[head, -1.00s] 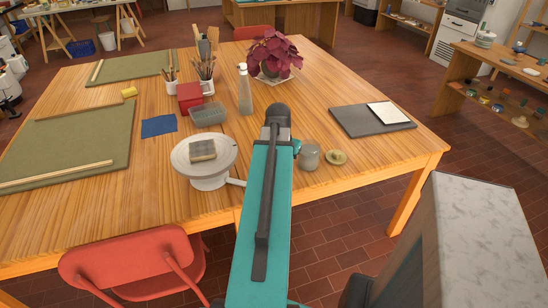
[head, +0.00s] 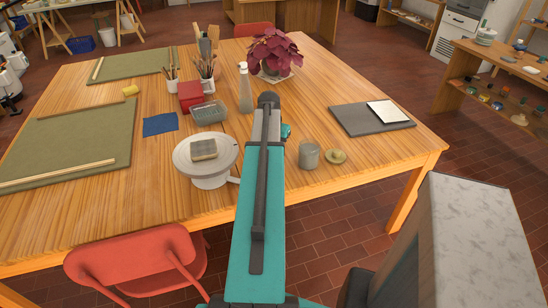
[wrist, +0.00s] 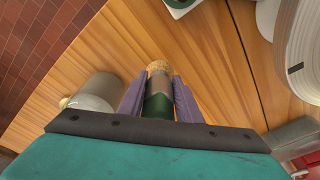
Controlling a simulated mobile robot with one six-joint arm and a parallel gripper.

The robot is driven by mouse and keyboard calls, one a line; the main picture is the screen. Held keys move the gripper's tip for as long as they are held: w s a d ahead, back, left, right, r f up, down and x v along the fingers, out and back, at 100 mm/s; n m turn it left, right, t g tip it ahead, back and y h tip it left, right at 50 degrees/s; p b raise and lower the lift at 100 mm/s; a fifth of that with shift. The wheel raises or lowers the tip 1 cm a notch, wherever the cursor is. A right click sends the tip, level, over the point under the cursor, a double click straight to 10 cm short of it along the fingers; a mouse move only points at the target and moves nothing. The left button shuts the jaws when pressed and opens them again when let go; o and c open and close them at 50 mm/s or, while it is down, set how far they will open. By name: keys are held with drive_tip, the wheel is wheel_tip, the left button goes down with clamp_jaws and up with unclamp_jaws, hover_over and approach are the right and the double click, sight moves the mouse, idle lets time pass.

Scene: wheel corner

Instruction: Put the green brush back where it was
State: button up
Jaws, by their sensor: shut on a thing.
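The green brush (wrist: 158,106) shows in the wrist view between the two grey-purple fingers of my gripper (wrist: 158,78). It has a green handle, a grey-brown band and a tan bristle end that points away from the wrist. My gripper is shut on it, above the wooden table (wrist: 60,75). In the head view my teal arm hides the brush and the fingers. A grey jar (head: 309,156) stands just right of the arm, and it also shows left of the fingers in the wrist view (wrist: 98,92).

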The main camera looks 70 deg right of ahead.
drive_tip(key=shift+f, duration=0.1)
idle(0.3)
drive_tip(key=shift+f+p, duration=0.6)
drive_tip(key=shift+f, duration=1.05)
drive_tip(key=shift+f, duration=0.2)
drive_tip(key=o, duration=1)
drive_tip(key=shift+o, duration=0.2)
drive_tip(key=shift+r, duration=0.25)
wheel_tip(320, 180, up, 12)
drive_tip(key=a+b, duration=0.2)
drive_tip(key=shift+f, duration=0.15)
